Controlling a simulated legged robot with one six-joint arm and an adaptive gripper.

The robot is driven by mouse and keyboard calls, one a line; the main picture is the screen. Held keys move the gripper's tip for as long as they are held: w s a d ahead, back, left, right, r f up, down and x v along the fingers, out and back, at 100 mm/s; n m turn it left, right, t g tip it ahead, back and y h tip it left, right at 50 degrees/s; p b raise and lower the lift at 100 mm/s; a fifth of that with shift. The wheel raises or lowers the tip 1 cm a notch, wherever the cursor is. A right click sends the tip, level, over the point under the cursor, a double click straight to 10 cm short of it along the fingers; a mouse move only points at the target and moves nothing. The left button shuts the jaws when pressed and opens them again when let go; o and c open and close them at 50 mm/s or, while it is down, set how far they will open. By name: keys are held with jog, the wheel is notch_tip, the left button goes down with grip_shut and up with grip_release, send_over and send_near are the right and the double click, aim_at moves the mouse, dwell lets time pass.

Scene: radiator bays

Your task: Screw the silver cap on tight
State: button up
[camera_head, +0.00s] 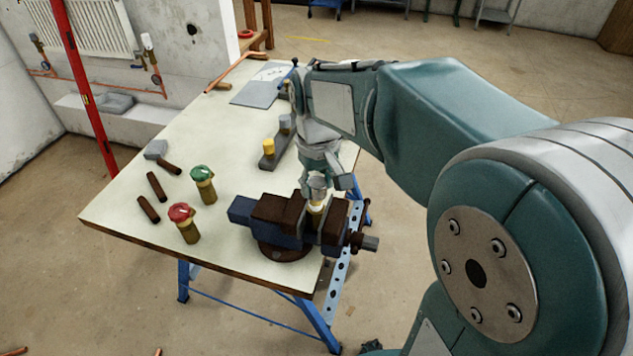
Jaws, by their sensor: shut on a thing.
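My gripper (318,192) points down over the vise (278,213) at the near right corner of the table. It is shut on the silver cap (317,187), which shows only in part between the fingers. Just below the cap, a pale and brassy fitting (315,214) stands upright between the vise jaws. Whether the cap touches the fitting or how far it sits on it, I cannot tell, as the fingers and vise hide the joint.
A green-topped valve (204,184) and a red-topped valve (185,222) stand left of the vise. A dark rack (278,152) with a yellow cap (268,146) and a grey cap (285,122) lies behind. Dark cylinders (157,186) lie at the left. The table's middle (215,135) is clear.

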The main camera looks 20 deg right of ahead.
jog(key=shift+a, duration=0.15)
jog(key=shift+f, duration=1.1)
dwell(0.5)
jog(key=o, duration=1.2)
notch_tip(320, 180, up, 12)
jog(key=shift+f, duration=0.1)
